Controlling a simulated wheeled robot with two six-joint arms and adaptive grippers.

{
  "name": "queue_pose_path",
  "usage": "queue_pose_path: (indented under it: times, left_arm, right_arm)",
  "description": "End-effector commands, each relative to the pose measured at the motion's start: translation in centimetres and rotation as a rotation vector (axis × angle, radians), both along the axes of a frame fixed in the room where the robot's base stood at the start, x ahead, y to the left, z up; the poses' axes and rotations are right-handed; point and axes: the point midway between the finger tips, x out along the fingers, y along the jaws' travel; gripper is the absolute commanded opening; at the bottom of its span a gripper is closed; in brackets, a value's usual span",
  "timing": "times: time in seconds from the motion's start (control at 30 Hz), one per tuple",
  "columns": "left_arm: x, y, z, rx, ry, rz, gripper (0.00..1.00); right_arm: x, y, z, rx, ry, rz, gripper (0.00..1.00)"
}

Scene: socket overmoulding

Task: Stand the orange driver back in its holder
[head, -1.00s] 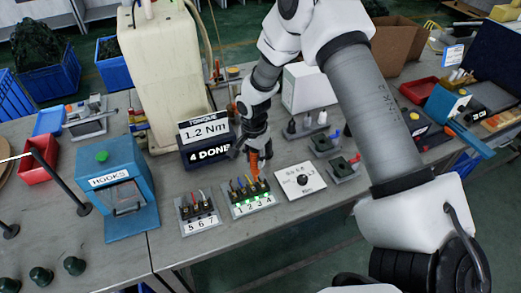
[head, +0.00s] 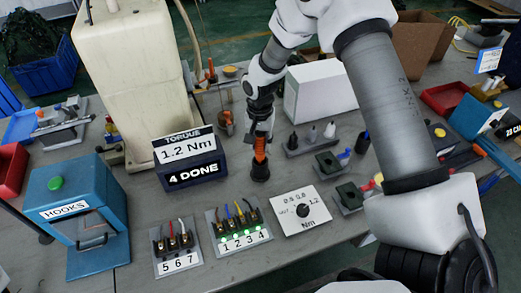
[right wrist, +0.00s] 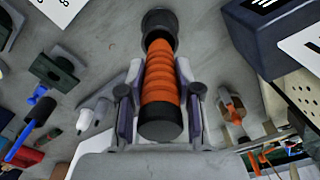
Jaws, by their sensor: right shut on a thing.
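The orange driver (head: 260,148) is upright in my right gripper (head: 260,138), which is shut on its ribbed grip. In the right wrist view the orange grip (right wrist: 160,75) lies between the two fingers, with a black cap at the near end. A dark round cup-like piece (head: 260,173), which looks like the holder, is directly below the driver on the table. It also shows at the far end of the driver in the right wrist view (right wrist: 158,18). I cannot tell whether the driver's tip is inside it. My left gripper is not in view.
The torque display (head: 190,160) reading "4 DONE" stands just left of the driver. The terminal block 1-4 (head: 232,246) with green lights and the dial card (head: 303,225) lie in front. A grey stand with several pegs (head: 312,143) is to the right.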

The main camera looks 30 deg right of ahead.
Motion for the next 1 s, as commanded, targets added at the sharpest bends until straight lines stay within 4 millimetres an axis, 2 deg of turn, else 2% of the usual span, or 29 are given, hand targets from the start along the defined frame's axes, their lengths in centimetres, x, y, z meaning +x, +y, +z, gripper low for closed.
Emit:
queue_pose_path:
  times: [0.1, 0.2, 0.53, 0.57, 0.6, 0.63, 1.0]
  left_arm:
    - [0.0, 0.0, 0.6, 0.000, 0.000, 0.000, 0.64]
    - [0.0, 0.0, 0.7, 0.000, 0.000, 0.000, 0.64]
    - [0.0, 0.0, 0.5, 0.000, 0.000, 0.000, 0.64]
    - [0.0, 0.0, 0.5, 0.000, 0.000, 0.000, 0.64]
    - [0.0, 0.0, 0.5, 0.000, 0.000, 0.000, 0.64]
    - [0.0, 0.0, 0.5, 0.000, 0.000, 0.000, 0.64]
    - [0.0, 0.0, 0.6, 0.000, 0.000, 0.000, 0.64]
  right_arm:
    - [-0.1, 0.0, -2.2, -0.001, 0.004, 0.000, 0.00]
    - [0.0, 0.0, -3.3, -0.001, 0.001, 0.001, 0.00]
    - [0.0, 0.0, -3.8, -0.001, 0.001, 0.000, 0.00]
    - [-0.1, 0.0, -3.9, -0.001, 0.001, 0.000, 0.36]
    - [0.0, 0.0, -3.8, -0.001, 0.001, 0.000, 0.51]
    - [0.0, 0.0, -3.8, -0.001, 0.001, 0.000, 0.58]
    - [0.0, 0.0, -3.2, 0.000, -0.001, 0.000, 0.58]
